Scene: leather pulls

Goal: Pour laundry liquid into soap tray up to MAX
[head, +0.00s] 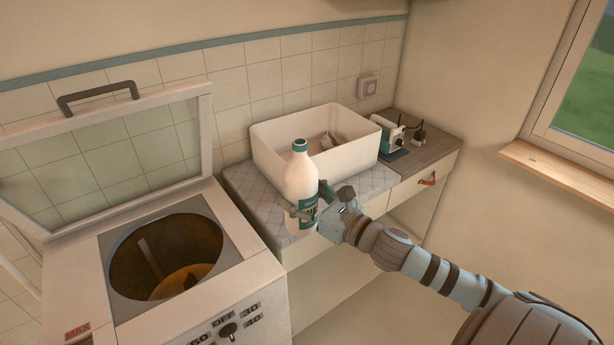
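A white bottle (299,178) with a green neck and a green label stands upright at the front of the tiled counter. My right gripper (308,204) reaches in from the right, with its fingers closed around the bottle's lower half. I cannot tell whether the bottle's base touches the counter. The washing machine (255,268) is at the lower left, its lid up and its round drum opening showing. A red MAX label (77,331) is on its front left corner, at the picture's bottom edge. I cannot make out the soap tray or any liquid level. My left gripper is out of view.
The raised glass lid (205,135) stands behind the drum (165,250). A white basin (265,150) sits on the counter (236,182) behind the bottle. A small device (393,140) with a cord is on the wooden top at the right. Dials and temperature marks are on the machine's front.

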